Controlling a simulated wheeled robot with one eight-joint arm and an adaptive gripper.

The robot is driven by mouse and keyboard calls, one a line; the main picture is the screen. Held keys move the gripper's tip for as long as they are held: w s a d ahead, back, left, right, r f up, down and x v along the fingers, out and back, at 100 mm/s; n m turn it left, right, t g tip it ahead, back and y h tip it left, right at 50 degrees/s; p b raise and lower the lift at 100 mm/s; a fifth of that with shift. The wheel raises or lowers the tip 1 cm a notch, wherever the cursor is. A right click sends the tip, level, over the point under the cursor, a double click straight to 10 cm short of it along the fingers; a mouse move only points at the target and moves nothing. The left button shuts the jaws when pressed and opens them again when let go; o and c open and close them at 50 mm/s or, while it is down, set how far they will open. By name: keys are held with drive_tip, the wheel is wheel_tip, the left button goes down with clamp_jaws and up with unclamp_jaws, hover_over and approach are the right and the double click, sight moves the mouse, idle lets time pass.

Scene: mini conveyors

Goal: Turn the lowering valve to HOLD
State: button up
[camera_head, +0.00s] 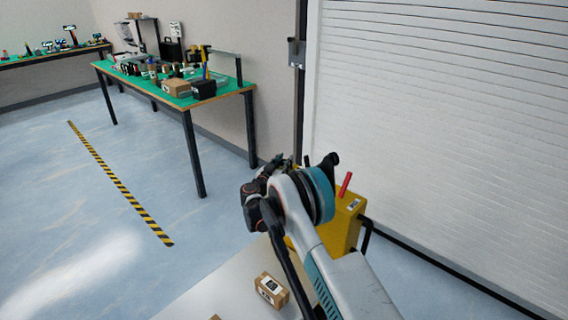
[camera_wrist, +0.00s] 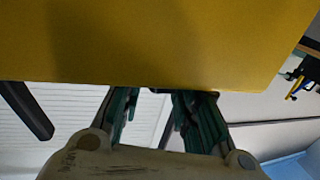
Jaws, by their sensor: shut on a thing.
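A yellow unit (camera_head: 342,228) with a red lever (camera_head: 345,185) stands beyond my arm, by the shutter; my arm covers part of it. In the wrist view a plain yellow face (camera_wrist: 150,45) of it fills the top. My gripper (camera_wrist: 160,95) has its two green-and-dark fingers reaching up to the lower edge of that face. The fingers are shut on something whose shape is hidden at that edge. No valve handle or HOLD mark can be made out. In the head view my arm hides the fingers.
A pale surface (camera_head: 215,285) with a small brown box (camera_head: 271,289) lies in front of my arm. A green-topped table (camera_head: 120,80) with tools stands at the back left. A white shutter (camera_head: 440,130) closes the right side. The floor at left is clear, with a black-yellow stripe (camera_head: 120,185).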

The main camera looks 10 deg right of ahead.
drive_tip(key=shift+m+g+h, duration=1.3)
drive_tip(key=shift+g+h, duration=0.1)
drive_tip(key=shift+g, duration=0.1)
drive_tip(key=o, duration=1.1)
drive_tip(key=v, duration=1.2)
drive_tip(key=shift+w+a, duration=0.15)
